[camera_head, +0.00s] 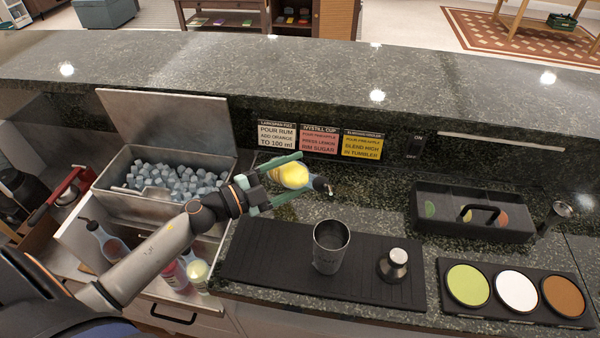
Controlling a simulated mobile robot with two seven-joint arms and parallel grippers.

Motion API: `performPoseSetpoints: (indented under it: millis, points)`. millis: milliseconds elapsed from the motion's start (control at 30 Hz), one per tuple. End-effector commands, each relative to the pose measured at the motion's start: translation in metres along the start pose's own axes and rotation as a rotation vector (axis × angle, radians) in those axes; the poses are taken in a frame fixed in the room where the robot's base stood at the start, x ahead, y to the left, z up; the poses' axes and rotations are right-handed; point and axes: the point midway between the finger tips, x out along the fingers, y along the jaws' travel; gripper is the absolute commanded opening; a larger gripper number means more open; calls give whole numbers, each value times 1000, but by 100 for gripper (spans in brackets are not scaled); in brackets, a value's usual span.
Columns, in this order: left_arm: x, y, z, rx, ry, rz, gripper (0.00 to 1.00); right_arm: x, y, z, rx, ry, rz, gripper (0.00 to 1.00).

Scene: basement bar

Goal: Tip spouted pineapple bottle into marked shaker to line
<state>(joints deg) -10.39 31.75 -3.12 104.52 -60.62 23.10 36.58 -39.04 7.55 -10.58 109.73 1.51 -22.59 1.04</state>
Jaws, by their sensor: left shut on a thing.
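My left gripper (279,184) is shut on a yellow bottle (289,174), the pineapple bottle. The shaker stands upright and open on the black bar mat (262,250). Its measuring line cannot be made out clearly. No stream of liquid shows. My right gripper is not in view.
A capped metal piece (393,264) stands right of the shaker. A three-colour tray (477,314) and a black caddy (450,226) are at the right. An open ice bin (118,202) is at the left. Other bottles (197,270) stand in the well below my arm.

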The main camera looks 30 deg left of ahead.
Motion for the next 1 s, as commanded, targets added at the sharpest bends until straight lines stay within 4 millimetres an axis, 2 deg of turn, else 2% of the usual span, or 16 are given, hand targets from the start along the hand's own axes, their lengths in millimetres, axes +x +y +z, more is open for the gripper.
performPoseSetpoints:
  millis: [200,433,1000]
  points:
    - [0,8,16,149,4,-2,0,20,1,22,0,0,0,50]
    - [0,3,12,150,3,-2,0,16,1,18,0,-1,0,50]
    - [-1,7,25,277,3,-3,0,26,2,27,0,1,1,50]
